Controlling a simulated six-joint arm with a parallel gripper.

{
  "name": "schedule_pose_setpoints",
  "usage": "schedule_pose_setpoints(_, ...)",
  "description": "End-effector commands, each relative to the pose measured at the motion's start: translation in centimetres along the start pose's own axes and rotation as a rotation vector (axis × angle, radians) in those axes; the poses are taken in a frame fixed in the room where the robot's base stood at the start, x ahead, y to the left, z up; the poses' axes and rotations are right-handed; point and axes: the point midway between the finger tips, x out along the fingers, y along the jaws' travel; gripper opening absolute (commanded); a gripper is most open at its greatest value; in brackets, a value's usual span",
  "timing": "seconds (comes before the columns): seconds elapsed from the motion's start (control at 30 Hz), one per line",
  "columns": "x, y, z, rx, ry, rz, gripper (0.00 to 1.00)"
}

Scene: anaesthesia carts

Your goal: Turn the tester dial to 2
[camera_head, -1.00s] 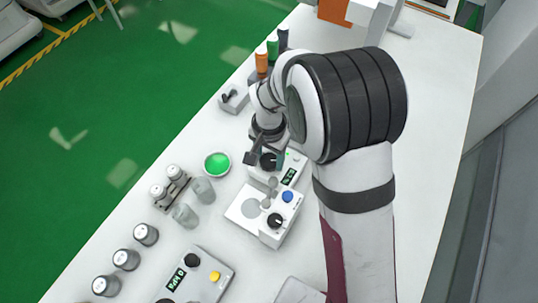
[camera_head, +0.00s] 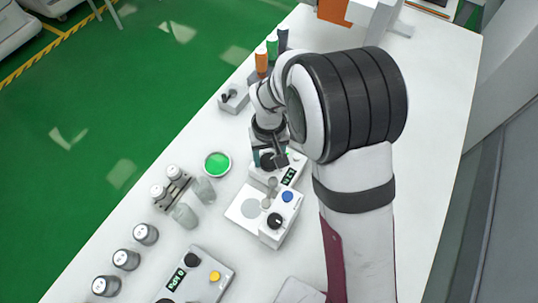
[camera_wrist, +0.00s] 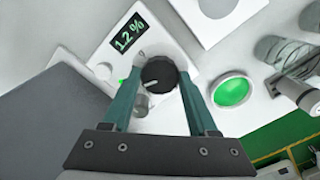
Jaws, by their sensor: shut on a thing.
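A white pointer mark on the dial faces lower left in the wrist view. My gripper (camera_wrist: 161,75) has one teal finger on each side of the dial and is shut on it. In the head view my gripper (camera_head: 270,161) is over the same device (camera_head: 290,163), its dark dial (camera_head: 267,160) partly hidden by the fingers. The scale around the dial is too small or too covered to read.
Just in front stands a white unit with a blue button (camera_head: 287,196) and another black knob (camera_head: 275,220). A kPa box with a yellow button (camera_head: 215,276) sits nearer.

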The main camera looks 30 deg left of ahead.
Motion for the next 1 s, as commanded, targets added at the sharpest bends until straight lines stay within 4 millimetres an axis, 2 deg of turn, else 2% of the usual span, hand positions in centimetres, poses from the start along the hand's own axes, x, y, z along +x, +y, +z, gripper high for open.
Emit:
schedule_pose_setpoints(0.63, -0.06, 0.01, -0.08, -0.045, 0.003, 0.0, 0.04)
schedule_pose_setpoints(0.67, -0.06, 0.01, -0.08, -0.045, 0.003, 0.0, 0.63)
schedule_pose_setpoints(0.8, -0.04, 0.01, -0.06, -0.044, 0.002, 0.0, 0.88)
schedule_pose_setpoints(1.0, -0.02, 0.01, -0.03, -0.044, 0.001, 0.0, 0.89)
